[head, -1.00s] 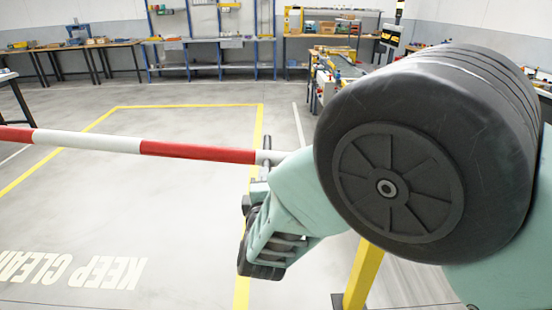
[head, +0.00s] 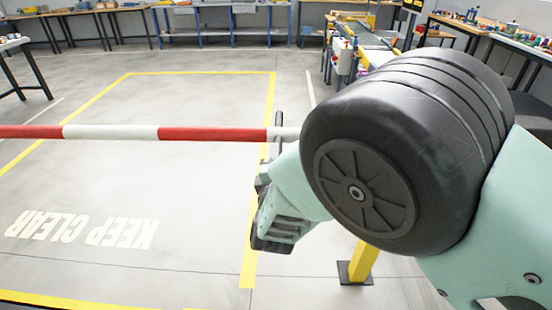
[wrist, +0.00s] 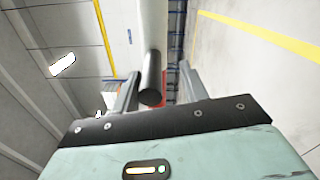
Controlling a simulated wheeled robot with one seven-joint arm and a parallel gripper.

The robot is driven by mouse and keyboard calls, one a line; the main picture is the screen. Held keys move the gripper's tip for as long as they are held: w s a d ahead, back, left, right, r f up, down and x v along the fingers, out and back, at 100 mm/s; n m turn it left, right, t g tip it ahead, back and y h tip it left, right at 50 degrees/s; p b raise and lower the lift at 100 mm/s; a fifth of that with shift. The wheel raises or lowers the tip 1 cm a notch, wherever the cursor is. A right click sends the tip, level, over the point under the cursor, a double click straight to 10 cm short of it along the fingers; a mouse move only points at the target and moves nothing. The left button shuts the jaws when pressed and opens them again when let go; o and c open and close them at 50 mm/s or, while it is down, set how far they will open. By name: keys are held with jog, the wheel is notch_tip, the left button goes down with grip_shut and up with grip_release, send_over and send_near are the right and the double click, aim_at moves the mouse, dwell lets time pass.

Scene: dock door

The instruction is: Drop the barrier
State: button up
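The red and white barrier arm (head: 110,132) lies level across the left half of the head view and runs behind my arm. A yellow post (head: 362,263) on a dark floor plate stands below my arm, partly hidden. In the wrist view a dark round bar end (wrist: 152,80) points toward the camera, with a pale pole (wrist: 152,22) beyond it. My gripper (wrist: 158,88) is open, with one finger on each side of the dark bar and a visible gap to both.
A yellow-lined floor area (head: 190,73) with "KEEP CLEAR" (head: 80,228) lies beneath the barrier and is empty. Workbenches (head: 90,14) and blue-framed racks (head: 225,38) stand along the back. A small machine (head: 345,50) and another bench (head: 505,40) stand at the right.

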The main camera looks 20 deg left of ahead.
jog(key=shift+s+r, duration=0.1)
jog(key=shift+s, duration=0.05)
jog(key=b+v, duration=0.2)
jog(key=v, duration=1.5)
